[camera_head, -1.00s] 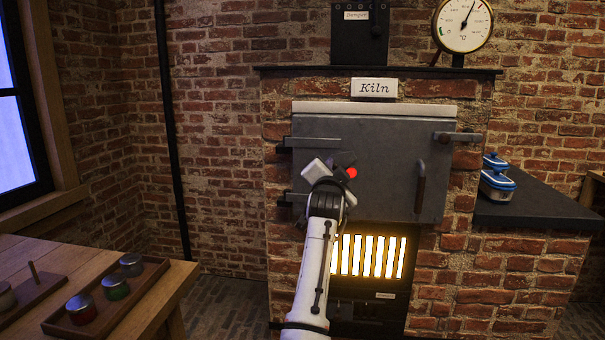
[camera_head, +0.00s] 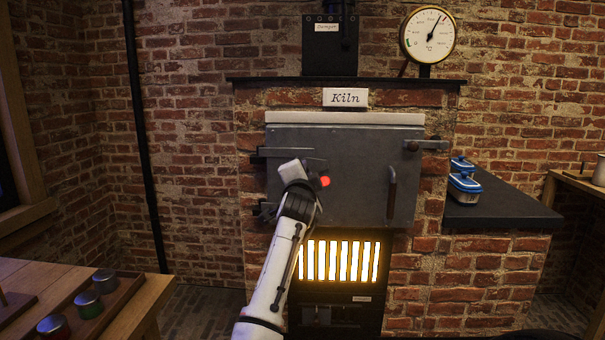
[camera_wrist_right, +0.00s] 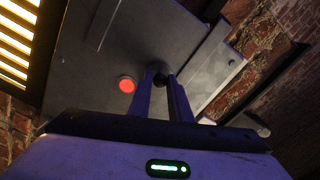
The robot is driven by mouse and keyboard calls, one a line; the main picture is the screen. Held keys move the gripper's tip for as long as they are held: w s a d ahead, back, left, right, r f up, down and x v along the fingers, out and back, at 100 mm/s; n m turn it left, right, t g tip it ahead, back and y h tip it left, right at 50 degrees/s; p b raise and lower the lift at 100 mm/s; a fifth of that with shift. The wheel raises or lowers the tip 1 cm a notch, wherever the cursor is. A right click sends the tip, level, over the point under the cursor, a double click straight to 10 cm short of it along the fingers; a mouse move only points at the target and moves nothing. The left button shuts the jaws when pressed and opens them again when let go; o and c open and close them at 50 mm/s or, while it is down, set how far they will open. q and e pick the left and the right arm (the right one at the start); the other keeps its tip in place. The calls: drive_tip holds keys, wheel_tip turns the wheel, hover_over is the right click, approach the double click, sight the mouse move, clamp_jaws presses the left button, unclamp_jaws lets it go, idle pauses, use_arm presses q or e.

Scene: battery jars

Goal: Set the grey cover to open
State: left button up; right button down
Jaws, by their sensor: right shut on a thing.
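The large grey kiln door (camera_head: 352,160) stands flat in the brick front, its handle (camera_head: 391,190) at the right. A round red spot (camera_head: 325,182) shows on the door, and also in the right wrist view (camera_wrist_right: 126,84). My right gripper (camera_head: 312,166) is at the door just left of the spot. In the right wrist view its fingers (camera_wrist_right: 162,80) are closed around a small dark knob (camera_wrist_right: 161,79) beside the red spot. A separate small grey cover cannot be told apart from the door; the gripper hides that part. My left gripper is not in view.
Glowing bars (camera_head: 340,261) lie below the door. A dark shelf (camera_head: 505,217) with blue-lidded boxes (camera_head: 464,186) is at the right. A wooden table (camera_head: 140,307) with several jars (camera_head: 105,281) is at the lower left.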

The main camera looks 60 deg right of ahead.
drive_tip(key=c, duration=1.6)
unclamp_jaws()
drive_tip(key=v, duration=0.7)
drive_tip(key=shift+s+a, duration=0.15)
drive_tip(key=shift+a, duration=0.05)
